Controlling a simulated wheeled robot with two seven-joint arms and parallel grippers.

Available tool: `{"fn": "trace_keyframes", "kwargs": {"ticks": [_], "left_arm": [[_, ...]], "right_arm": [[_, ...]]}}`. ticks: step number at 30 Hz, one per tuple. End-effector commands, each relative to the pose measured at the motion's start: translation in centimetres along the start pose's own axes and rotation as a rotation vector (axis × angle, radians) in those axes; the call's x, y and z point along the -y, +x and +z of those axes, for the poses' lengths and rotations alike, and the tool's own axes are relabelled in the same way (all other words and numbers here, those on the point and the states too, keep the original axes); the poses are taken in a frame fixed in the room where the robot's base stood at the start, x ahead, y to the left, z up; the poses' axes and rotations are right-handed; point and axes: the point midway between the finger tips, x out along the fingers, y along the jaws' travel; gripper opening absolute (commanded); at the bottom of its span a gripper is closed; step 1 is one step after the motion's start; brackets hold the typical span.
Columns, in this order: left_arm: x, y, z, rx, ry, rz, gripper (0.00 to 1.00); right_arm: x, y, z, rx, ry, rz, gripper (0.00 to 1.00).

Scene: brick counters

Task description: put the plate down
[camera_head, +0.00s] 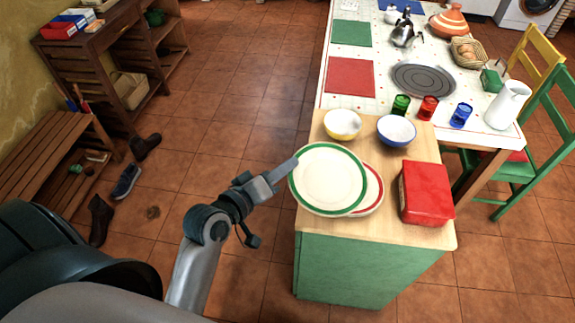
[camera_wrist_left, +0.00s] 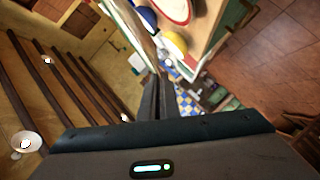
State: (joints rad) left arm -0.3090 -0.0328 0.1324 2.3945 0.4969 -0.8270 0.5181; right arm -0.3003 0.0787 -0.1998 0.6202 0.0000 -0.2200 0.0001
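A white plate with a green rim (camera_head: 327,178) is held at its left edge by my left gripper (camera_head: 285,172), whose fingers are shut on it. The plate covers much of a red-rimmed plate (camera_head: 376,194) that lies on the small wooden counter (camera_head: 415,233). In the left wrist view the closed fingers (camera_wrist_left: 157,98) pinch the held plate (camera_wrist_left: 134,32), which shows nearly edge-on. The red-rimmed plate (camera_wrist_left: 174,8) shows beyond it. I cannot tell the exact gap between the two plates. My right gripper is not in view.
A yellow bowl (camera_head: 342,125), a blue bowl (camera_head: 396,131) and a red box (camera_head: 426,192) stand close around the plates. Behind, a table (camera_head: 390,107) holds colored glasses, a white jug (camera_head: 508,105) and a grey round mat (camera_head: 424,78).

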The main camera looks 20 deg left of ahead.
Motion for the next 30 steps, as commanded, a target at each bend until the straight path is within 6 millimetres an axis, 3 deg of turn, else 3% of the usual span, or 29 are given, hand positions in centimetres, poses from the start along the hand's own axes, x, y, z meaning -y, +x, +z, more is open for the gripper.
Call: {"fn": "trace_keyframes", "kwargs": {"ticks": [14,21,30], "left_arm": [[-0.5,0.6,0.0,-0.006,0.000,0.000,0.00],[-2.0,2.1,-0.3,-0.047,-0.009,-0.026,0.00],[-4.2,3.2,-2.1,-0.145,-0.039,-0.094,0.00]], "right_arm": [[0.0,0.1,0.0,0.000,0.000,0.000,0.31],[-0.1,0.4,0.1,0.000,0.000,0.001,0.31],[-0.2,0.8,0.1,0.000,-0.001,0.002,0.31]]}}
